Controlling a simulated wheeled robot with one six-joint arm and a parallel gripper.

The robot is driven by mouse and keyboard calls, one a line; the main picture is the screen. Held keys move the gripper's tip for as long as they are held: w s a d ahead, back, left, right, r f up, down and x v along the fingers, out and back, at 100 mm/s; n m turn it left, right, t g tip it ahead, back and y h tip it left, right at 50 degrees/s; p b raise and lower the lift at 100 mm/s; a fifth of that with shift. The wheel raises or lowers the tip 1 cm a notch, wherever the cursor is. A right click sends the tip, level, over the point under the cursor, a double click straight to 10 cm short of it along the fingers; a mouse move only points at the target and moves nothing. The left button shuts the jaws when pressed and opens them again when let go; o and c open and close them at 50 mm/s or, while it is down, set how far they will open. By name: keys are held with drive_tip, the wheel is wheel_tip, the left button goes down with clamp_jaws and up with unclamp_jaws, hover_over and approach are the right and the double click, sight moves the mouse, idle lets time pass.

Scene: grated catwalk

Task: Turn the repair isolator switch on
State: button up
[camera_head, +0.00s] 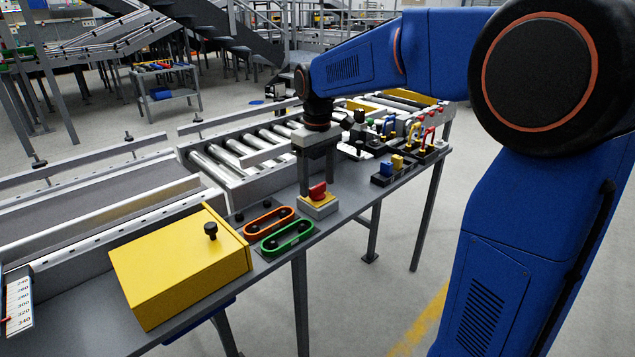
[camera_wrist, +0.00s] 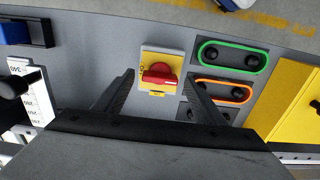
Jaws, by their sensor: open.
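The isolator switch is a yellow and grey box (camera_head: 319,206) with a red rotary handle (camera_head: 317,191), standing on the narrow grey bench. In the wrist view the red handle (camera_wrist: 158,76) lies sideways across the yellow face (camera_wrist: 163,60), ahead of my fingertips. My gripper (camera_head: 318,190) points down over the switch. In the wrist view my gripper (camera_wrist: 160,85) is open, with one finger on each side of the handle and nothing between them held. I cannot tell whether the fingers touch the box.
Green (camera_head: 287,237) and orange (camera_head: 269,221) oval frames with black knobs lie left of the switch. A yellow box (camera_head: 180,265) with a black knob is further left. Blue and yellow blocks (camera_head: 389,167) and coloured padlocks (camera_head: 415,132) stand to the right. A roller conveyor (camera_head: 235,155) runs behind.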

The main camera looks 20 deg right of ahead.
drive_tip(key=shift+f, duration=0.4)
drive_tip(key=c, duration=1.1)
drive_tip(key=shift+o, duration=0.2)
